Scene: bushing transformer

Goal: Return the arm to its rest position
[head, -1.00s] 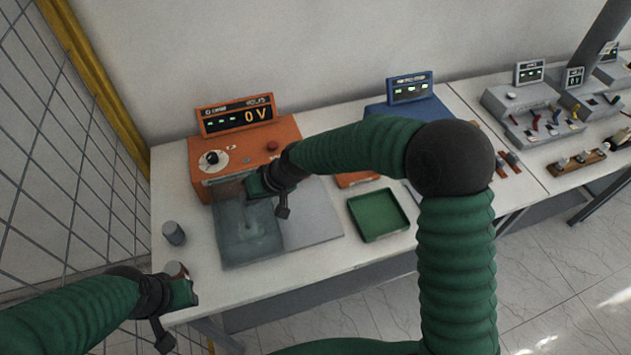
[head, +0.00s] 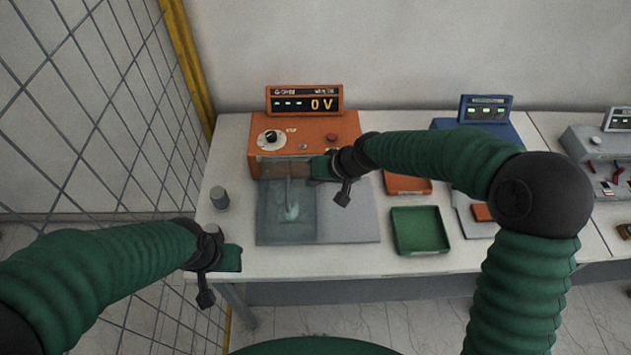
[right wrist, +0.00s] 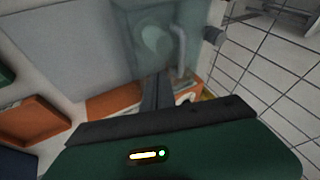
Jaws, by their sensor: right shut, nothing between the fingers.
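My right gripper (head: 318,170) is in front of the orange tester (head: 315,135), whose display reads 0 V. It is above the grey plate's back edge, beside the clear box. In the right wrist view its fingers (right wrist: 158,92) are together with nothing between them. The clear box (head: 287,215) stands in front of the tester, with a pale upright object inside. My left gripper (head: 235,258) is at the table's front left edge; its fingers are too unclear to tell open from shut.
A grey cylinder (head: 219,197) stands left of the clear box. A green tray (head: 420,230) and an orange tray (head: 407,184) are on the right. A blue device (head: 485,115) is behind. A mesh fence (head: 90,100) bounds the left. The table front is mostly bare.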

